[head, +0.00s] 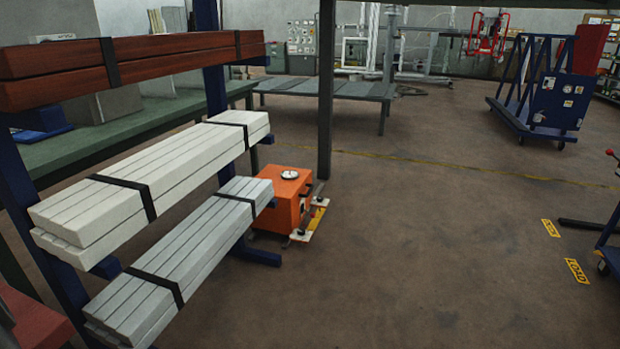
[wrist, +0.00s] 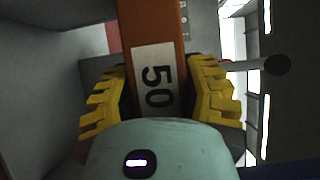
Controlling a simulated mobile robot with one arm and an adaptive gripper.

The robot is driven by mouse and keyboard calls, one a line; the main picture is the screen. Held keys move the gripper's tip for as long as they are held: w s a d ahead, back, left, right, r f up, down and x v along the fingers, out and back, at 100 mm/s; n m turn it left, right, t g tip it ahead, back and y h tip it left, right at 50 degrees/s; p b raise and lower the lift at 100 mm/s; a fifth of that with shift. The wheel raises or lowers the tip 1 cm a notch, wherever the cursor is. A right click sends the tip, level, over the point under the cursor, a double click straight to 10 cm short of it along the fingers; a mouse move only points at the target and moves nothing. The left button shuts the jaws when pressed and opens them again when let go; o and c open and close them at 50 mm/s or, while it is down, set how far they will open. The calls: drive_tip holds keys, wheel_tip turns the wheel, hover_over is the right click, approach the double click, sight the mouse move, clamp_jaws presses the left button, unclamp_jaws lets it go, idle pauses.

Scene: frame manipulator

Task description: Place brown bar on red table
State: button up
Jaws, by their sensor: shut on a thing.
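My gripper (wrist: 158,88) shows in the wrist view, with a yellow ribbed finger on each side. It is shut on a brown bar (wrist: 153,24) that carries a white label with the number 50. The bar runs up out of the top of the picture, so its far end is hidden. Neither the gripper nor this bar shows in the head view. A red surface (head: 32,328) is cut off at the lower left of the head view; I cannot tell whether it is the red table. A small red patch (wrist: 113,38) shows left of the bar in the wrist view.
A blue rack at left holds strapped stacks of red-brown bars (head: 150,58), white bars (head: 170,180) and grey bars (head: 185,255). An orange box (head: 278,212) stands beside it. A dark post (head: 325,90) rises mid-picture.

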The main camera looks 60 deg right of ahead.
drive_tip(key=shift+r, duration=0.1)
drive_tip(key=o, duration=1.2)
drive_tip(key=shift+w, duration=0.1)
drive_tip(key=shift+o, duration=0.2)
